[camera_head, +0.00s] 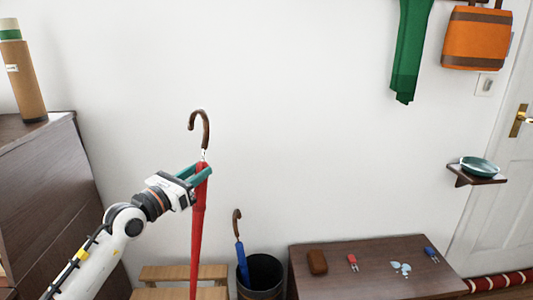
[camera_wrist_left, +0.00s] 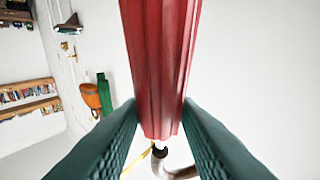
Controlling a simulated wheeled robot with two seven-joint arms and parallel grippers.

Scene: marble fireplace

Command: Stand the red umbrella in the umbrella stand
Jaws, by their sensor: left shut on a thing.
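The red umbrella (camera_head: 197,225) hangs upright in the head view, its brown hooked handle (camera_head: 205,128) at the top. My left gripper (camera_head: 203,173) is shut on it just below the handle. In the left wrist view, the red canopy (camera_wrist_left: 162,60) runs between the green fingers of my left gripper (camera_wrist_left: 160,118). The umbrella stand (camera_head: 262,272) is a dark round bin at the bottom of the head view, to the right of the red umbrella. A blue umbrella (camera_head: 242,262) with a brown hook leans in it. The red umbrella's lower tip is hidden. My right gripper is not in view.
A wooden step stool (camera_head: 183,272) stands left of the stand. A dark bench (camera_head: 370,275) with a brown wallet (camera_head: 317,262) and small items is on the right. A dark cabinet (camera_head: 50,200) is at left. A wall shelf (camera_head: 476,181) holds a green bowl (camera_head: 480,166).

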